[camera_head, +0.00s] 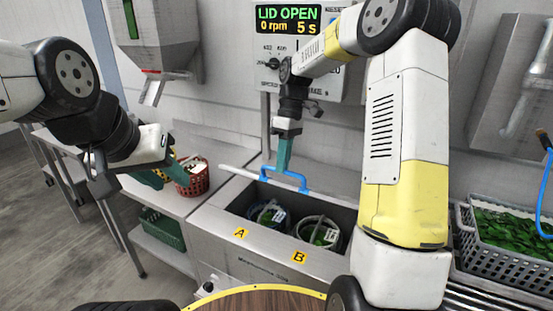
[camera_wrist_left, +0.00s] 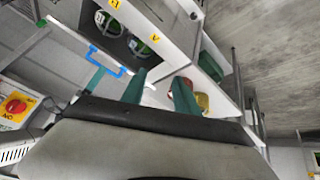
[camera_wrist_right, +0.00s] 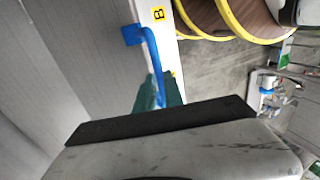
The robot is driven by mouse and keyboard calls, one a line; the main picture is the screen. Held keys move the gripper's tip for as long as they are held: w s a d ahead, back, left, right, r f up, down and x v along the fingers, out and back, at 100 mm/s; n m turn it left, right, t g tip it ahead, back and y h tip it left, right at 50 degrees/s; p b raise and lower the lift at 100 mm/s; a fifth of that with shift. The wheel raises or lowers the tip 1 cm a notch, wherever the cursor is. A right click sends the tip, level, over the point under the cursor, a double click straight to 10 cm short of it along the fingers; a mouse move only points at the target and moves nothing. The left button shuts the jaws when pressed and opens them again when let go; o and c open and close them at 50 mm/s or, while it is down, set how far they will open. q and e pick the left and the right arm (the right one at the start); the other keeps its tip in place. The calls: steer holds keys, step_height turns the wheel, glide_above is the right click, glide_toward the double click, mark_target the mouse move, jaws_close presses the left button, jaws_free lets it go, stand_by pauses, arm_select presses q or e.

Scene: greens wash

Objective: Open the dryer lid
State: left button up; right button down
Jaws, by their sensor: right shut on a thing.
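The dryer (camera_head: 222,238) is a steel box marked A and B. Its well is uncovered and shows two round baskets, A (camera_head: 266,214) and B (camera_head: 318,233). The lid (camera_head: 240,174) is raised behind the well, with its pale edge and blue handle (camera_head: 298,178) toward me. My right gripper (camera_head: 283,160) is shut on the handle, which also shows in the right wrist view (camera_wrist_right: 150,48). My left gripper (camera_head: 160,172) is open and empty, left of the dryer; its two green fingers are apart in the left wrist view (camera_wrist_left: 160,93).
The wall display (camera_head: 289,19) reads LID OPEN, 0 rpm, 5 s. A red basket (camera_head: 192,180) stands on the left counter near my left gripper. A green crate (camera_head: 162,229) is on the shelf below. A grey crate of leaves (camera_head: 505,232) stands at right. A round wooden table (camera_head: 262,300) is in front.

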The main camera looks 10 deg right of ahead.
arm_select(q)
steer(key=shift+w+d+m, duration=0.1)
steer(key=shift+m, duration=0.2)
steer(key=c, duration=0.7)
steer(key=shift+w+d+f+m, duration=0.15)
steer(key=shift+w+m, duration=0.1)
steer(key=shift+m, duration=0.35)
jaws_close()
steer(key=w+d+f+n+h, duration=0.1)
steer(key=w+d+f+n, duration=0.25)
steer(key=d+n, duration=0.95)
steer(key=w+d+f+n+h, duration=0.15)
steer(key=w+d+n, duration=0.35)
steer(key=n, duration=1.4)
steer(key=d+r+x, duration=0.1)
steer(key=d+x, duration=0.1)
steer(key=x, duration=0.9)
steer(key=shift+w+d+y, duration=0.25)
steer(key=shift+w+y, duration=0.1)
steer(key=shift+w, duration=0.2)
